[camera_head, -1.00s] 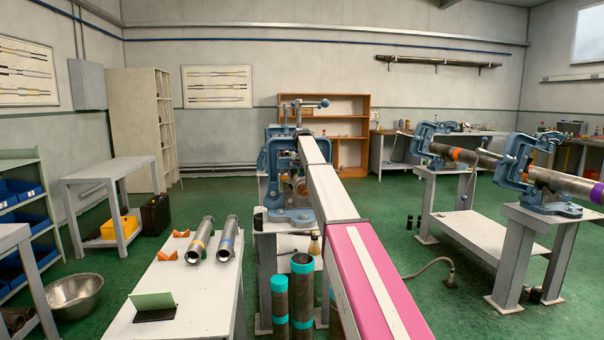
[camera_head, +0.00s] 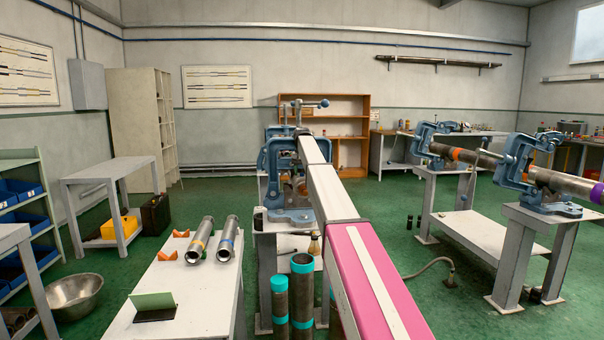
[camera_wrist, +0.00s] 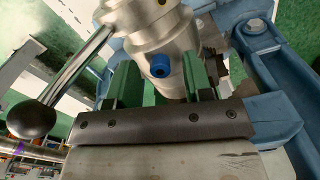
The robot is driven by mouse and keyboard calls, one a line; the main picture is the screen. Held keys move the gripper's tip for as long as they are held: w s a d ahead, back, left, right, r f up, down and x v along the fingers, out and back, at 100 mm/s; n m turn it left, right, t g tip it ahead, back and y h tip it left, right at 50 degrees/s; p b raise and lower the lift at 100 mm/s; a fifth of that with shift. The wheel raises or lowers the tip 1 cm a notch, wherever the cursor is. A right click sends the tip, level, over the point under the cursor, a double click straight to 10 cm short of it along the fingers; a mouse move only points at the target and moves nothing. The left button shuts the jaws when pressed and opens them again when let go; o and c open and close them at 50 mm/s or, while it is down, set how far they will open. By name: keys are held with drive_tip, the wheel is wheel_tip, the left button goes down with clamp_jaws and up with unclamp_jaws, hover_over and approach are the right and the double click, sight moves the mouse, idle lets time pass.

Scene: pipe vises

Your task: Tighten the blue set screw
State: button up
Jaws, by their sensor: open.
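The blue set screw (camera_wrist: 158,65) shows in the wrist view, with a dark round socket in its face. It sits in the side of a shiny metal collar (camera_wrist: 150,25). My gripper (camera_wrist: 158,78) is open, with one green finger left of the screw and the other right of it. Neither finger visibly touches the screw. In the head view my arm reaches to the near blue pipe vise (camera_head: 275,160); the screw and my gripper cannot be made out there.
A lever with a black ball (camera_wrist: 31,119) sticks out left of the collar. The blue vise frame (camera_wrist: 275,75) is close on the right. In the head view, a white table (camera_head: 190,285) bears two metal pipes. Two more vises (camera_head: 525,165) hold a long pipe at right.

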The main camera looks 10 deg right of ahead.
wheel_tip(320, 180, up, 11)
drive_tip(key=shift+f, duration=0.15)
idle(0.4)
